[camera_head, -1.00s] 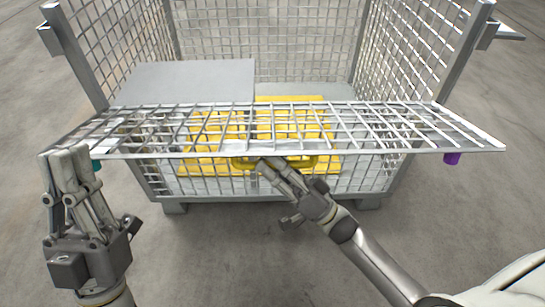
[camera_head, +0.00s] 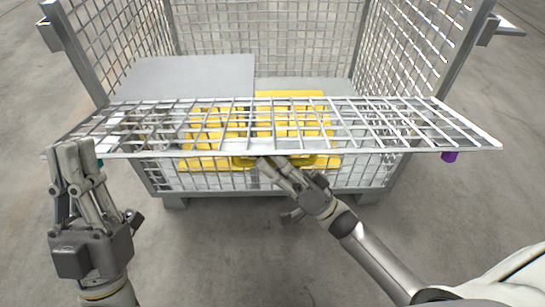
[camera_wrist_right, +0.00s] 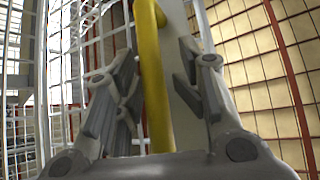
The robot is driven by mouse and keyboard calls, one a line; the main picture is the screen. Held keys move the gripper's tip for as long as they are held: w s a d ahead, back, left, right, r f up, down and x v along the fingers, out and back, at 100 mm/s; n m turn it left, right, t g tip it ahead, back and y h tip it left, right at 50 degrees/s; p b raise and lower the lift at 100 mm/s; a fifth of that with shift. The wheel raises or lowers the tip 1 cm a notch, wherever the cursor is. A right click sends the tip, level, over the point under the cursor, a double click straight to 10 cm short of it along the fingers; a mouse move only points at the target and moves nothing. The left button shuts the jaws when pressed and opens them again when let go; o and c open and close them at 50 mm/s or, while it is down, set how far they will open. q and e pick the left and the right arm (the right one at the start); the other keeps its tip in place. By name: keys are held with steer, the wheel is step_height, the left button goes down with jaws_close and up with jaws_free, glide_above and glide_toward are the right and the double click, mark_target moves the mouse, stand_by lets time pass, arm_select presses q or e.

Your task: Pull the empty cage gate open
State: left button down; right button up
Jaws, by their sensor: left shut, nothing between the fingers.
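The cage gate (camera_head: 385,125) is a grey wire-mesh panel across the front of the mesh cage (camera_head: 80,62), tilted out towards me and lying nearly flat in the head view. A yellow handle (camera_head: 305,161) sits along its near edge. My right gripper (camera_head: 265,165) is at this handle. My left gripper (camera_head: 72,150) is shut and empty by the gate's left near corner, beside a teal piece.
Inside the cage are a grey flat panel (camera_head: 190,77) and yellow parts (camera_head: 290,96), partly seen through the gate mesh. A purple piece (camera_head: 450,156) shows under the gate's right corner. The grey floor (camera_head: 210,260) in front is clear between my arms.

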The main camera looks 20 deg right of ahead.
steer(key=v, duration=1.2)
steer(key=shift+s, duration=0.15)
steer(key=shift+d, duration=0.15)
